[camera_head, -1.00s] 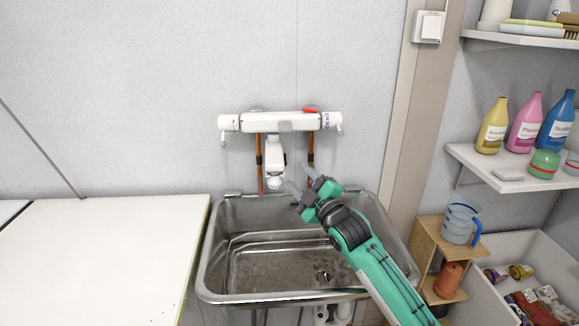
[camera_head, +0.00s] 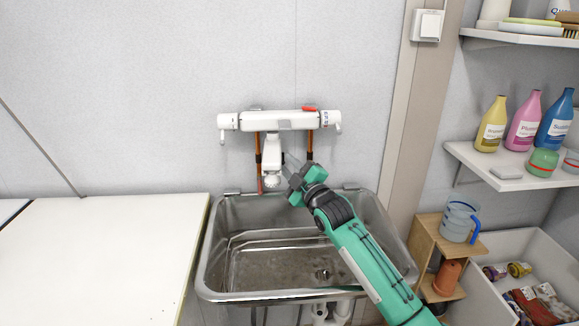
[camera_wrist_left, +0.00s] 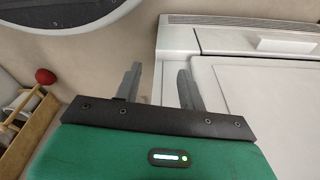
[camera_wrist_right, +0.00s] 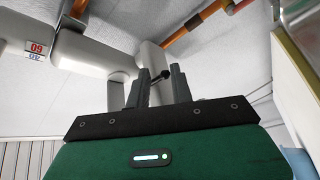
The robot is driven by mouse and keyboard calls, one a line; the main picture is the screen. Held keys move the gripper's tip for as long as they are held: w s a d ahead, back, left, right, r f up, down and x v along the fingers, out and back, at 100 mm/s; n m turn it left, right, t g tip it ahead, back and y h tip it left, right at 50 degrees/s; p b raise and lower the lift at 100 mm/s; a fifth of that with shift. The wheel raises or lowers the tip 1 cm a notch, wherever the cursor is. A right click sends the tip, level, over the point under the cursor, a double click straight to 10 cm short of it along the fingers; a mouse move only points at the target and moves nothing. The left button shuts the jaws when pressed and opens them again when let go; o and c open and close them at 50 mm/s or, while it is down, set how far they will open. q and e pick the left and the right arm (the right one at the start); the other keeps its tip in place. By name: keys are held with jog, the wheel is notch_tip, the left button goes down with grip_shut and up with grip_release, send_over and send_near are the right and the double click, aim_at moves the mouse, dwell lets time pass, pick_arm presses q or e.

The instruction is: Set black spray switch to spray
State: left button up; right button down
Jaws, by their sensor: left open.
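The white faucet (camera_head: 285,121) is fixed to the wall, with its white spray head (camera_head: 273,160) hanging down above the basin. The black spray switch (camera_wrist_right: 159,76) is a small dark lever on the white spout in the right wrist view; it is too small to make out in the head view. My right gripper (camera_wrist_right: 160,72) is partly open, with the switch between or just beyond its fingertips; I cannot tell whether they touch it. In the head view this gripper (camera_head: 287,166) is just right of the spray head. My left gripper (camera_wrist_left: 158,78) is open and empty.
The metal basin (camera_head: 214,245) lies below, with a white counter (camera_head: 95,255) on its left. A wooden stand (camera_head: 428,240) with a blue-handled jug (camera_head: 458,221) and a shelf (camera_head: 487,172) of bottles are on the right. Copper-coloured pipes (camera_head: 310,145) run down behind the faucet.

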pick_arm(q)
jog(key=shift+r, duration=0.1)
pick_arm(e)
jog(key=shift+r, duration=0.2)
pick_arm(q)
jog(key=s+a+f+p, duration=0.2)
jog(key=s+f+p, duration=0.2)
jog(key=s+f, duration=0.4)
jog(key=s+a+f+p, duration=0.2)
jog(key=s+p, duration=0.5)
jog(key=s, duration=0.2)
jog(key=shift+s+a+g, duration=0.35)
jog(key=shift+a+g, duration=0.05)
pick_arm(e)
jog(key=m+g+h, duration=0.1)
jog(key=s+r+m+g, duration=0.1)
jog(key=shift+r+g+h, duration=0.25)
jog(key=shift+g+h, duration=0.15)
pick_arm(q)
jog(key=shift+f, duration=0.1)
pick_arm(e)
jog(key=shift+w, duration=0.1)
jog(key=c, duration=1.4)
grip_release()
jog(key=shift+o, duration=1)
jog(key=shift+f, duration=0.2)
jog(key=shift+f, duration=0.15)
